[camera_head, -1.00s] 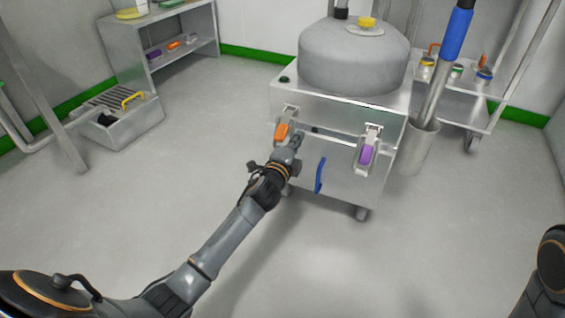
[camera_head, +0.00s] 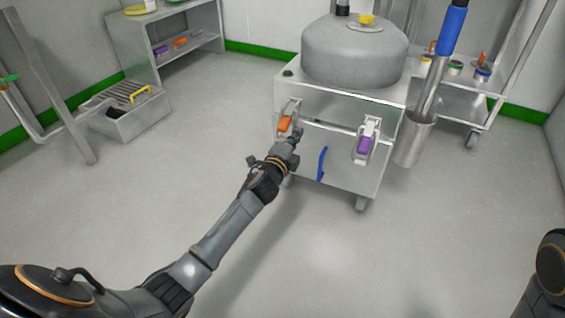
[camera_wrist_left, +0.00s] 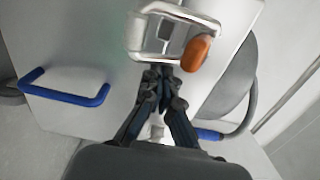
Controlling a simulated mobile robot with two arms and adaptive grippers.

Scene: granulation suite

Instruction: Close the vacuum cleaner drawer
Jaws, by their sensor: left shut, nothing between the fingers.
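The vacuum cleaner (camera_head: 380,92) is a metal box on casters with a grey dome on top. Its drawer (camera_head: 345,170) is the lower front panel with a blue handle (camera_head: 321,163); the handle also shows in the left wrist view (camera_wrist_left: 65,98). An orange-tabbed latch (camera_head: 285,122) is at the left and a purple-tabbed latch (camera_head: 366,145) at the right. My left gripper (camera_head: 296,134) is shut and empty at the panel's upper left, just below the orange latch (camera_wrist_left: 197,53). Contact is unclear. My right gripper is out of view.
A metal tube with a blue grip (camera_head: 452,30) stands in a holder (camera_head: 412,140) at the cleaner's right side. A cart (camera_head: 480,95) with jars is behind it. A low step box (camera_head: 130,122) and shelf (camera_head: 185,45) are at left. The floor in front is clear.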

